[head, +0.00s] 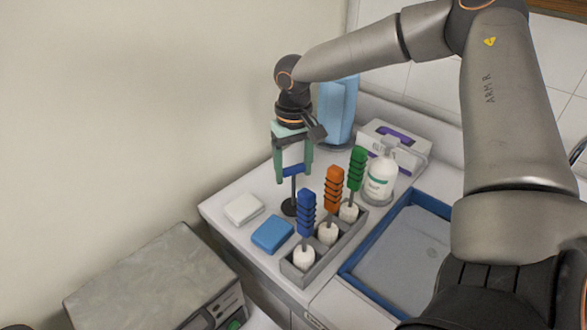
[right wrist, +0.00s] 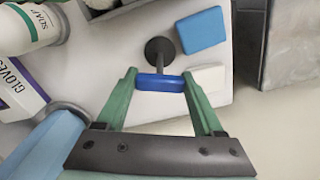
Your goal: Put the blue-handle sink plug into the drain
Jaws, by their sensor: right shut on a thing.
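The sink plug has a blue handle (head: 293,171), a thin dark stem and a round black base (head: 290,207). It is upright at the back of the white counter. My right gripper (head: 293,172), with green fingers, points down and is shut on the blue handle. In the right wrist view the handle (right wrist: 160,83) lies between the fingertips, with the black base (right wrist: 160,50) below it. I cannot tell whether the base touches the counter. A blue-rimmed grey basin (head: 395,255) is at the right, partly hidden by my right arm. No drain opening shows clearly. My left gripper is out of view.
A grey rack (head: 325,263) holds blue, orange and green-handled brushes just in front of the plug. A blue sponge (head: 272,234) and a white block (head: 243,208) lie left. A soap bottle (head: 381,180), glove box (head: 405,145) and blue roll (head: 337,110) stand behind and right.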

